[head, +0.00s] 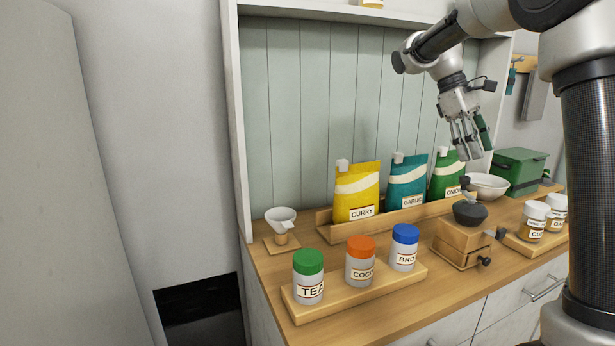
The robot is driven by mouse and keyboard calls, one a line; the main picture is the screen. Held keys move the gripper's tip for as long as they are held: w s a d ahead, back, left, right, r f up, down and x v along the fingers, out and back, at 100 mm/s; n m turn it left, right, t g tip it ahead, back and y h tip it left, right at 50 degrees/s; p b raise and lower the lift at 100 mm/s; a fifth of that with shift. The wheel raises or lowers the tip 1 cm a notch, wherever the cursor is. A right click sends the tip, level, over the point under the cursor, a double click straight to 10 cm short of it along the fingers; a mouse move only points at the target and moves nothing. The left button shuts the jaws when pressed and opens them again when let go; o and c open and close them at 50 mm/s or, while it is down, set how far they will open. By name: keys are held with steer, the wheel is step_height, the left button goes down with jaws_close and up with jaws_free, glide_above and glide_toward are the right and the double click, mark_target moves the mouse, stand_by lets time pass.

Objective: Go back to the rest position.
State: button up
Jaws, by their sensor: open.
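My gripper (467,142) hangs from my arm in the upper right of the head view, above the counter. Its fingers point down and are apart, and I see nothing held between them. It is above and behind the wooden grinder (460,243) in the picture, near the green pouch labelled ONION (447,178). My arm comes in from the right edge.
A wooden tray (350,303) holds jars with green (308,261), orange (361,246) and blue (405,233) lids. Yellow (357,193) and teal (406,184) pouches stand behind. A white bowl (487,187), a green box (519,170) and more jars (533,221) are at right.

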steer(key=s+a+m+t+y, duration=0.1)
steer(key=s+m+t+y, duration=0.25)
steer(key=s, duration=1.15)
steer(key=s+a+f+m+t+y, duration=0.1)
steer(key=s+a+f+m+t, duration=0.25)
steer(key=s+f, duration=0.65)
steer(key=n+h, duration=0.8)
steer(key=n, duration=1.6)
glide_toward(465, 176)
step_height(465, 176, down, 2)
steer(key=d, duration=0.2)
steer(key=x, duration=0.7)
steer(key=shift+w+f, duration=0.2)
steer(key=shift+w, duration=0.25)
jaws_close()
